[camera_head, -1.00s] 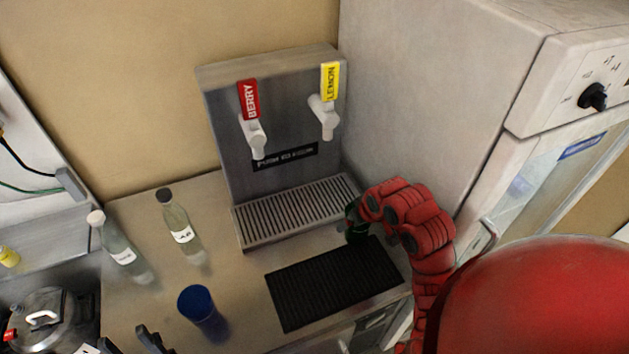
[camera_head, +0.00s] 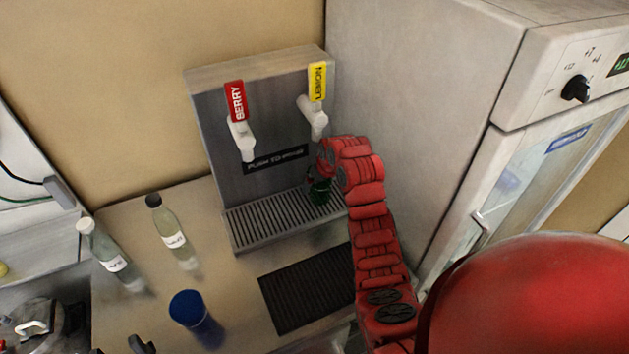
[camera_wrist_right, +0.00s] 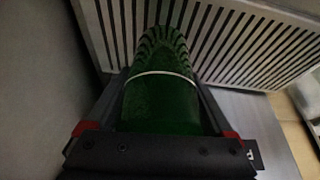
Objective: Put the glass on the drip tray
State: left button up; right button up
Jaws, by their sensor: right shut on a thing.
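The glass is dark green and see-through. In the head view the glass (camera_head: 320,192) is at the right end of the drip tray (camera_head: 265,226), below the lemon tap; I cannot tell whether its base touches the slats. My right gripper (camera_head: 322,178) is shut on it. In the right wrist view the glass (camera_wrist_right: 160,95) sits between my two fingers, with a pale line around it, and the tray's slatted grate (camera_wrist_right: 225,40) lies beyond it. The right arm hides part of the glass in the head view. A small dark part of my left gripper (camera_head: 141,345) shows at the bottom edge.
The dispenser (camera_head: 215,125) has a red berry tap handle (camera_head: 236,101) and a yellow lemon one (camera_head: 317,81). A blue cup (camera_head: 190,309), two bottles (camera_head: 174,235) (camera_head: 112,260) and a black mat (camera_head: 305,290) are on the counter. A grey cabinet wall (camera_head: 410,110) stands close on the right.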

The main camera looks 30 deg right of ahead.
jog(key=shift+w+a+r+p, duration=0.15)
jog(key=shift+w+p, duration=0.25)
jog(key=shift+w, duration=0.65)
jog(key=shift+w+f+p, duration=0.1)
jog(key=shift+f+p, duration=0.55)
jog(key=shift+f, duration=0.15)
jog(key=shift+f, duration=0.15)
jog(key=shift+f+b, duration=0.15)
jog(key=shift+b, duration=0.2)
jog(key=o, duration=1.3)
jog(key=shift+r, duration=0.2)
